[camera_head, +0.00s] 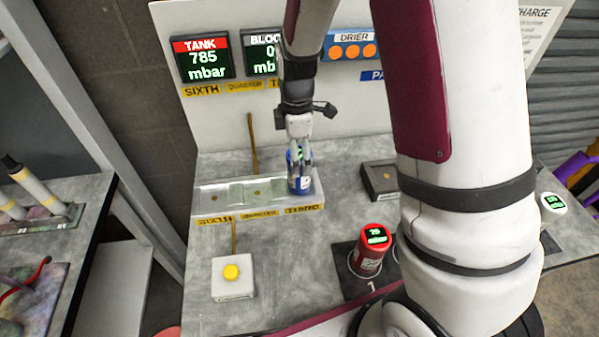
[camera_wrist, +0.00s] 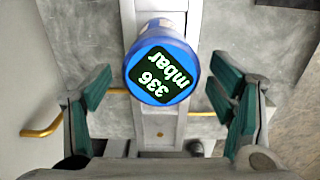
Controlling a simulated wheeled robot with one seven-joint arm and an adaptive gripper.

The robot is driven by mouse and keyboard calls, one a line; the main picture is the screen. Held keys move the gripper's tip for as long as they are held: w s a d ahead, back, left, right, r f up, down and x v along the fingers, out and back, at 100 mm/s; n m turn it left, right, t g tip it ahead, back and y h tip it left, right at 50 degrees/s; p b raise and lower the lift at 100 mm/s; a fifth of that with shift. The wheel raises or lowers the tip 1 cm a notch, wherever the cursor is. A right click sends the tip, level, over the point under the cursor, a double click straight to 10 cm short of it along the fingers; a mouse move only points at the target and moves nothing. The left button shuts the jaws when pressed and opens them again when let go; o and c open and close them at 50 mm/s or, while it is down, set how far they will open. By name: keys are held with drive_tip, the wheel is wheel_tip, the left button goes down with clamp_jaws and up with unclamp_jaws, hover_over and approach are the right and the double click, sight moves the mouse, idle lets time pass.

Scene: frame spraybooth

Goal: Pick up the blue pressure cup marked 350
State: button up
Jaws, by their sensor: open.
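The blue cup (camera_head: 300,183) stands at the right end of a pale metal rail (camera_head: 225,196), by the label THIRD. In the wrist view the blue cup (camera_wrist: 162,70) shows its round top, with a dark display reading 336 mbar upside down; I see no 350 on it. My gripper (camera_head: 300,155) is directly above the cup and points down, its fingers at the cup's top. In the wrist view my gripper (camera_wrist: 163,108) is open, with a green-padded finger on each side of the cup and visible gaps. The cup's lower body is mostly hidden there.
A red cup (camera_head: 371,252) stands on a dark mat (camera_head: 345,279) in front. A white box with a yellow button (camera_head: 231,273) is at front left. A dark grey box (camera_head: 381,179) is right of the rail. A panel (camera_head: 226,125) with readouts, TANK at 785 mbar, stands behind.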

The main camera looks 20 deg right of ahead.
sight(300, 186)
drive_tip(key=shift+s+d+f+p, duration=0.15)
drive_tip(key=shift+f+p, duration=0.15)
drive_tip(key=shift+f, duration=1)
drive_tip(key=shift+w+d+f+p, duration=0.1)
drive_tip(key=shift+f+p, duration=0.15)
drive_tip(key=shift+f, duration=1.05)
drive_tip(key=c, duration=1.7)
clamp_jaws()
drive_tip(key=shift+r, duration=0.15)
